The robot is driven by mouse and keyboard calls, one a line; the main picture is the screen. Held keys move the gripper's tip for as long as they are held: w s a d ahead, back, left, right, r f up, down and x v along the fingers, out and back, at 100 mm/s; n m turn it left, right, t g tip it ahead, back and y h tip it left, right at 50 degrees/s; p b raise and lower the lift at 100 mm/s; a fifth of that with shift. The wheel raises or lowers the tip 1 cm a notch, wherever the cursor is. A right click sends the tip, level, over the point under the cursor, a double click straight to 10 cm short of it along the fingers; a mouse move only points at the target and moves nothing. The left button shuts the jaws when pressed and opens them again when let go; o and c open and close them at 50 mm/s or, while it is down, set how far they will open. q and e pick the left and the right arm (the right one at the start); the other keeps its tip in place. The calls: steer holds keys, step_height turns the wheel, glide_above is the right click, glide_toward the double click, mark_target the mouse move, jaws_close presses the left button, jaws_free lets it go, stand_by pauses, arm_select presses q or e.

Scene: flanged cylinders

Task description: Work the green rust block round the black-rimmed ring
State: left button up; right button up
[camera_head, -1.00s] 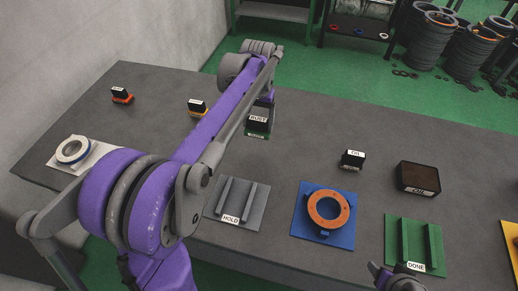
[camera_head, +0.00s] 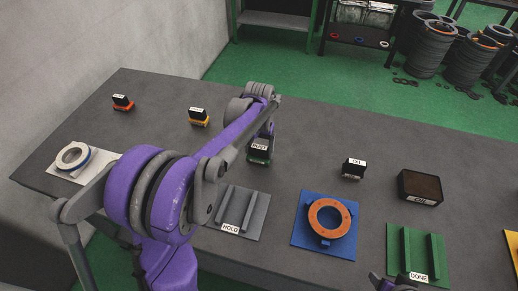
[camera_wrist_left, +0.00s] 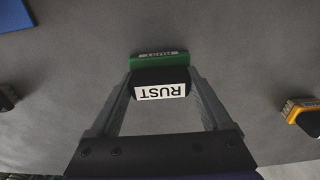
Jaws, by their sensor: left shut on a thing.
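The rust block (camera_head: 259,151) has a black top labelled RUST and a green base. It is just behind the HOLD rack, below the end of my left arm. My left gripper (camera_wrist_left: 161,88) is shut on the rust block (camera_wrist_left: 160,76), one finger at each side. I cannot tell whether its base touches the table. An orange ring (camera_head: 313,208) lies on a blue plate (camera_head: 301,243). A pale ring (camera_head: 65,154) with a bluish rim lies on a white plate at the far left. I cannot make out a black rim on either. My right gripper (camera_head: 396,284) shows only partly at the bottom edge.
The grey HOLD rack (camera_head: 252,216) and green DONE rack (camera_head: 438,262) have upright rails. An OIL block (camera_head: 353,169) and a dark box (camera_head: 420,188) stand at the right. Table between is clear.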

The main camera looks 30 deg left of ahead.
mark_target(258, 146)
arm_select(q)
steer(key=shift+f, duration=0.35)
steer(key=o, duration=1.1)
steer(key=r, duration=1)
steer(key=shift+w+a+r, duration=0.1)
steer(key=shift+a+r, duration=0.15)
steer(key=shift+r, duration=0.25)
steer(key=shift+s+d+r, duration=0.1)
steer(key=shift+s+d, duration=0.15)
steer(key=s+d+f+m+t, duration=0.1)
steer(key=s+d+f, duration=0.1)
steer(key=s, duration=0.4)
steer(key=s+d+f+t, duration=0.2)
steer(key=s+d+f, duration=0.1)
steer(key=s+d, duration=0.2)
steer(key=s+d+f+m+t, duration=0.1)
steer(key=s+d+f+t, duration=0.1)
steer(key=s, duration=0.7)
steer(key=shift+s+d+f+m, duration=0.15)
steer(key=shift+d+f+m, duration=0.15)
steer(key=shift+d+f, duration=0.35)
steer(key=shift+s+d+f, duration=0.1)
steer(key=shift+s+f, duration=0.1)
